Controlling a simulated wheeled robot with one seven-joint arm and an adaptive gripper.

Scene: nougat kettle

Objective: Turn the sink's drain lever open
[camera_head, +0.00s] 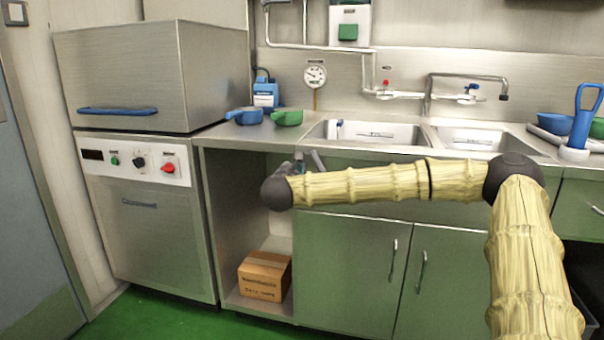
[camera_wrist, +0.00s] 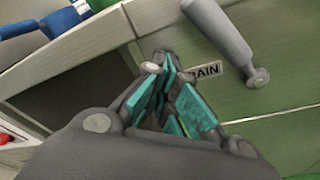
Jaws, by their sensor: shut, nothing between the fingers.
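The drain lever (camera_wrist: 232,45) is a grey bar on the green cabinet front, slanting from the upper left down to a round end in the wrist view. A white label (camera_wrist: 205,72), partly hidden and reading "AIN", is beside it. In the head view the lever (camera_head: 318,161) shows small below the front edge of the left sink (camera_head: 365,133). My gripper (camera_wrist: 165,65), with teal finger pads, is shut and empty. Its tips are close to the cabinet front, left of the lever and apart from it. My gripper (camera_head: 298,165) is mostly hidden behind my wrist in the head view.
An open bay with a cardboard box (camera_head: 265,276) is left of the cabinet doors. Blue (camera_head: 244,116) and green (camera_head: 287,117) pans stand on the counter above. A steel dishwasher (camera_head: 145,215) stands at the left. The green floor in front is partly clear.

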